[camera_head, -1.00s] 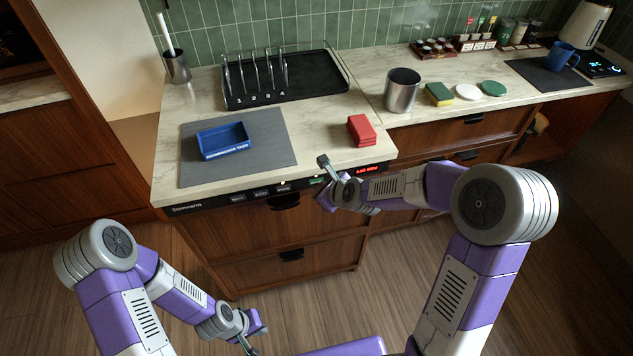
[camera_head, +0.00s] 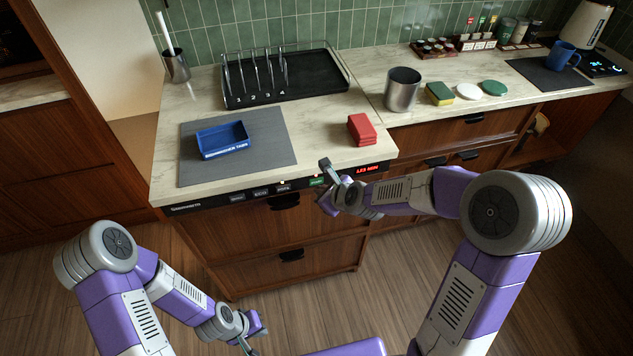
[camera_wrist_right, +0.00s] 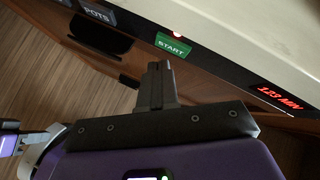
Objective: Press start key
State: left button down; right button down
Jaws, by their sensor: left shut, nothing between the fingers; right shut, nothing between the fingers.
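The green START key (camera_head: 317,182) is on the black control strip along the counter's front edge. It shows clearly with its white label in the right wrist view (camera_wrist_right: 172,46). My right gripper (camera_wrist_right: 158,68) is shut and empty. Its fingertips lie just below the START key in that view, with a small gap visible between them. In the head view my right gripper (camera_head: 320,194) is at the front of the strip, close to the key. My left gripper (camera_head: 260,327) is shut and empty, low in front of the drawers.
A red display (camera_wrist_right: 277,98) reading "123 MIN" is right of START. Other dark keys, one labelled POTS (camera_wrist_right: 98,12), lie left. A red block stack (camera_head: 361,130), a blue tray (camera_head: 223,140) on a grey mat (camera_head: 270,145) and a black rack (camera_head: 315,80) stand on the counter.

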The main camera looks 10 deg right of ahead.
jog(key=s+b, duration=0.2)
jog(key=s, duration=0.3)
dwell(0.3)
dwell(0.7)
jog(key=s+a+f+n+g+p, duration=0.2)
jog(key=s+f+n+g+p, duration=0.1)
jog(key=s+f+n, duration=0.6)
jog(key=s+a+f+n+g+y+p, duration=0.1)
jog(key=s+f+n+g, duration=0.4)
jog(key=s+f+n, duration=0.5)
notch_tip(320, 180, down, 3)
jog(key=a+n+p, duration=0.1)
jog(key=n+p, duration=0.1)
jog(key=n, duration=0.4)
jog(key=shift+a+n, duration=0.15)
jog(key=shift+n, duration=0.15)
